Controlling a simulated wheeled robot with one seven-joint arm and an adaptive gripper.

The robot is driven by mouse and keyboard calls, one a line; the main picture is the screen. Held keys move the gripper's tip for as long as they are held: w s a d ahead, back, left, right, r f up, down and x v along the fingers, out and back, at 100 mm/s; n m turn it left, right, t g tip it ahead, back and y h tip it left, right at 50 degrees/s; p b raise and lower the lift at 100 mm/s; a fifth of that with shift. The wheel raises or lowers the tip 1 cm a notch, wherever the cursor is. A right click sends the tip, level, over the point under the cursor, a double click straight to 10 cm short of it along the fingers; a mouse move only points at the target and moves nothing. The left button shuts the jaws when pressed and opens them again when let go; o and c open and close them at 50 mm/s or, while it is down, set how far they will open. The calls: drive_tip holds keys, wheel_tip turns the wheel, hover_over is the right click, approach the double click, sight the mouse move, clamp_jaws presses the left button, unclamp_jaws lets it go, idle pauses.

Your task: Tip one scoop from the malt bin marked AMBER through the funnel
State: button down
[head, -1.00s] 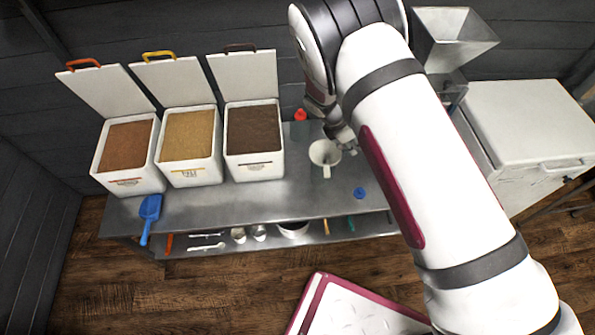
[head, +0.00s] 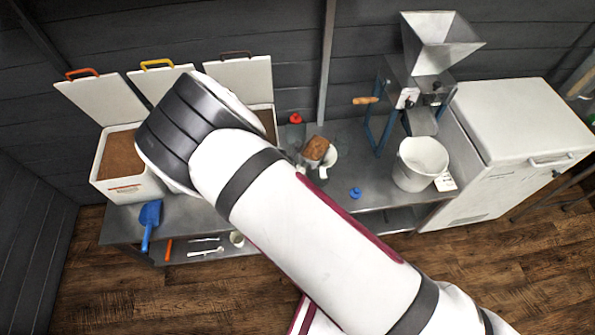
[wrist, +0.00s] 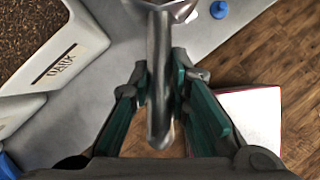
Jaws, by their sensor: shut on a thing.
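My gripper (wrist: 160,88) is shut on the grey metal handle of a scoop (wrist: 160,60), seen in the wrist view. In the head view my arm hides most of the gripper. The scoop's heaped reddish-brown malt (head: 316,148) shows right by the white funnel (head: 331,160), overlapping it. I cannot tell whether they touch. The bin marked DARK (wrist: 60,68) is at the left of the wrist view.
A red-capped thing (head: 296,119) stands behind the funnel, a blue cap (head: 355,193) in front. A mill (head: 432,65) with a hopper and a white bucket (head: 418,165) stand to the right. A white chest (head: 520,125) is far right.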

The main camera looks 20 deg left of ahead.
drive_tip(key=shift+w+d+f+g+b, duration=0.15)
drive_tip(key=shift+f+b, duration=0.25)
drive_tip(key=shift+f, duration=0.2)
drive_tip(key=shift+w+a+f+g+b, duration=0.1)
drive_tip(key=shift+w+f+g+b, duration=0.05)
drive_tip(key=shift+f+b, duration=0.35)
drive_tip(key=shift+w+r+g+b, duration=0.2)
drive_tip(key=shift+r+g+b, duration=0.2)
drive_tip(key=shift+r+b, duration=0.2)
drive_tip(key=shift+w+r+g+b, duration=0.2)
drive_tip(key=shift+r+g+b, duration=0.1)
drive_tip(key=shift+r+b, duration=0.15)
drive_tip(key=shift+w+d+r+g+y+b, duration=0.1)
drive_tip(key=shift+w+r+g+b, duration=0.1)
drive_tip(key=shift+r+g+b, duration=0.25)
drive_tip(key=shift+w+a+r+g+y+b, duration=0.1)
drive_tip(key=shift+w+r+g+b, duration=0.2)
drive_tip(key=shift+r+b, duration=0.35)
drive_tip(key=shift+w+d+r+g+y+b, duration=0.15)
drive_tip(key=shift+r+g+b, duration=0.2)
drive_tip(key=shift+r+b, duration=0.2)
drive_tip(key=shift+w+b, duration=0.1)
drive_tip(key=shift+b, duration=0.2)
drive_tip(key=shift+w+r+g+b, duration=0.2)
drive_tip(key=shift+g+b, duration=0.1)
drive_tip(key=shift+b, duration=0.1)
